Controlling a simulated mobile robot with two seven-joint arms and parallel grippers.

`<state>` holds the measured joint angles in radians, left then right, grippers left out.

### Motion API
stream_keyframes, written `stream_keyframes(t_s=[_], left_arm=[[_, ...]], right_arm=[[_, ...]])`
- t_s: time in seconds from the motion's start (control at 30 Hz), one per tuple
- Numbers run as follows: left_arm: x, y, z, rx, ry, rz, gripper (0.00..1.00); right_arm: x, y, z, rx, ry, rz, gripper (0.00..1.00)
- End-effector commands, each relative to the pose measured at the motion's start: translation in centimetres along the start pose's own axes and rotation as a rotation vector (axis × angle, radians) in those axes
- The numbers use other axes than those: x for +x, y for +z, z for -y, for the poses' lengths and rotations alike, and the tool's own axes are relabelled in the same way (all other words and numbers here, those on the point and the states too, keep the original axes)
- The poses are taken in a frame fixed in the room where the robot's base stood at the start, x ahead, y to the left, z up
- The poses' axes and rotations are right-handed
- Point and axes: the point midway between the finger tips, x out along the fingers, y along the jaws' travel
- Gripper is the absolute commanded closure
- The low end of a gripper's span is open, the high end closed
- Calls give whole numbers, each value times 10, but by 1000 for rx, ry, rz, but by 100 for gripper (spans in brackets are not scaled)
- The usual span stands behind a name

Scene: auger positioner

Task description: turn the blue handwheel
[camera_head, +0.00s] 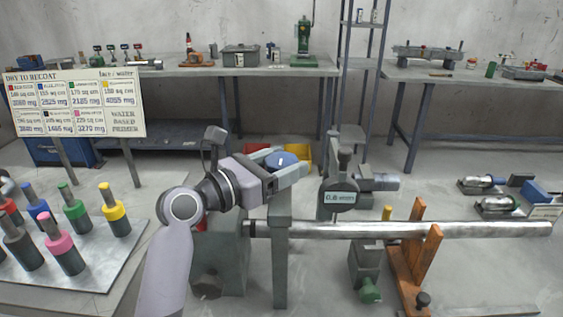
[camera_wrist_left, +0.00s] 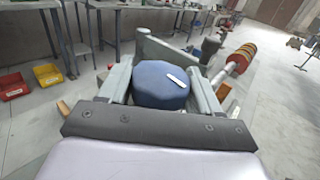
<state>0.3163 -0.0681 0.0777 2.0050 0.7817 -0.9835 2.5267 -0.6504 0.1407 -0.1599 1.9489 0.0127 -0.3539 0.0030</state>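The blue handwheel (camera_head: 281,160) is at the top of a grey post (camera_head: 281,250) in the middle of the head view. It has a white mark on top. My left gripper (camera_head: 284,168) reaches in from the left, with a finger on either side of the wheel. In the left wrist view the wheel (camera_wrist_left: 160,88) fills most of the space between the fingers (camera_wrist_left: 160,90). I cannot tell whether both fingers press on its rim. My right gripper is in neither view.
A long metal shaft (camera_head: 470,231) runs right from the post, resting near an orange wooden stand (camera_head: 416,250). A round gauge (camera_head: 340,195) stands right of the wheel. Coloured cylinders stand on a plate (camera_head: 95,275) at left, under a sign (camera_head: 72,103). Red and yellow bins (camera_wrist_left: 15,87) (camera_wrist_left: 47,77) lie behind.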

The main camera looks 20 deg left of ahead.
Motion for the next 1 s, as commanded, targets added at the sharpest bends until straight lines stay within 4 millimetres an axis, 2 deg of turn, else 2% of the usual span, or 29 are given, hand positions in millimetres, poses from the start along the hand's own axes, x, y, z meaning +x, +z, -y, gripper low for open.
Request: stream_keyframes(t_s=[0.47, 0.67, 1.0], left_arm=[[-1, 8, -2, 4, -74, 12, 67], [0, 10, -2, 5, -201, 13, 67], [0, 10, -4, 9, -506, 13, 67]], right_arm=[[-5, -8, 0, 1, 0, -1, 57], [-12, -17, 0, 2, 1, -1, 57], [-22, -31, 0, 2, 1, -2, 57]])
